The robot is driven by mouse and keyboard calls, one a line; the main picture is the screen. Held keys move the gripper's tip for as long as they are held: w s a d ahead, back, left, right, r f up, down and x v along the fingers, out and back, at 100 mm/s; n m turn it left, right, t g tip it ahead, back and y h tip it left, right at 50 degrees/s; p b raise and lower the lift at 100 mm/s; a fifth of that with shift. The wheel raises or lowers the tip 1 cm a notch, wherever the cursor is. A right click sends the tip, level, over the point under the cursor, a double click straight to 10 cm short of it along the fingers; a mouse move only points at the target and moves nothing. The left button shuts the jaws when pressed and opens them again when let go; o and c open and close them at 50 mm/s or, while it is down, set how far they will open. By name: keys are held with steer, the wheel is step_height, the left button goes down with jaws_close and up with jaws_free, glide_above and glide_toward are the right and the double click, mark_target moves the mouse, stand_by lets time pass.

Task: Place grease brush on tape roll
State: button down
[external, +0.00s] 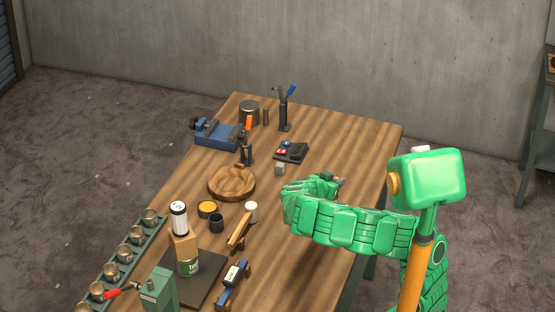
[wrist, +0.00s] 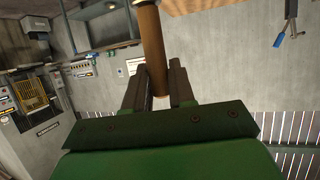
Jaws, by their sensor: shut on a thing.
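My gripper (external: 334,183) is above the right side of the wooden table in the external view. In the wrist view my gripper (wrist: 160,82) is shut on a brown round wooden handle (wrist: 152,45), which fits the grease brush. The bristle end cannot be made out. In the external view only a small brownish bit shows at the fingertips. A low round yellow-topped piece with a dark side (external: 208,209), possibly the tape roll, lies left of my gripper, beside a dark cup (external: 217,223). I cannot tell for sure that it is the tape roll.
A blue vise (external: 217,134) and tool holder (external: 284,115) are farther back. The table's far right part is clear.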

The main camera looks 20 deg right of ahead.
steer(key=shift+f, duration=1.9)
steer(key=c, duration=0.9)
jaws_free()
steer(key=shift+c, duration=0.2)
steer(key=v, duration=1.2)
